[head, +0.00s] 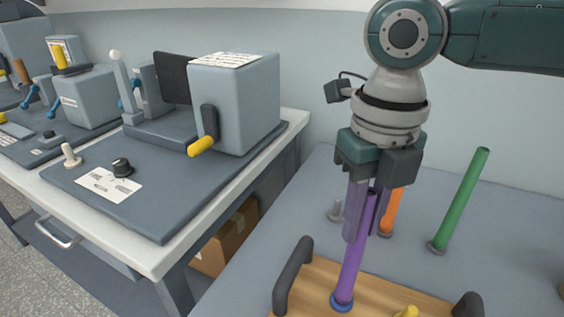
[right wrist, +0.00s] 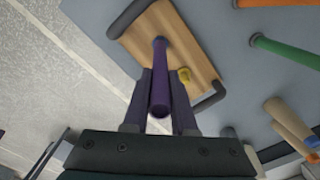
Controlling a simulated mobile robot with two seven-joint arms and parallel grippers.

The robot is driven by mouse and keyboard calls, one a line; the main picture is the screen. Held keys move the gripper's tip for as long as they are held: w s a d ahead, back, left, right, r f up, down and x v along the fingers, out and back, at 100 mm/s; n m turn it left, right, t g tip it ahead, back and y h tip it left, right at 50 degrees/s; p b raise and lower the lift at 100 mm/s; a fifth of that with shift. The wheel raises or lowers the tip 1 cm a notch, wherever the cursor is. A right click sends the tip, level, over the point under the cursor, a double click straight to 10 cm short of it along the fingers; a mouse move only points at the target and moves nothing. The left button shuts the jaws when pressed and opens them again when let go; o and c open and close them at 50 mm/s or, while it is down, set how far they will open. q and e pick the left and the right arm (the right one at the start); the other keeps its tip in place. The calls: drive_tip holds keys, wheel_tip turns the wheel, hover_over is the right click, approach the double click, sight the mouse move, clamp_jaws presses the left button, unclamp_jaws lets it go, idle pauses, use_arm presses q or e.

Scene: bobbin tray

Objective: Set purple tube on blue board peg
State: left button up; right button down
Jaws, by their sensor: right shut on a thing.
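The purple tube (head: 353,258) stands nearly upright over the wooden board (head: 308,275). Its lower end meets the blue peg's ring (head: 341,303) on the board; the peg itself is hidden. My right gripper (head: 366,222) points down and is shut on the upper part of the purple tube. In the right wrist view the tube (right wrist: 160,82) runs between the two fingers (right wrist: 160,112) down to the board (right wrist: 186,50). My left gripper is not in view.
A yellow peg (head: 408,311) stands on the board, which has dark handles (head: 292,275). Behind stand a green tube (head: 461,198), an orange tube (head: 390,212) and a bare grey peg (head: 337,212). A bench with machines (head: 235,100) is at left.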

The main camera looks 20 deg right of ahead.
drive_tip(key=shift+f, duration=0.25)
drive_tip(key=c, duration=0.6)
unclamp_jaws()
drive_tip(key=shift+c, duration=0.2)
wheel_tip(320, 180, up, 10)
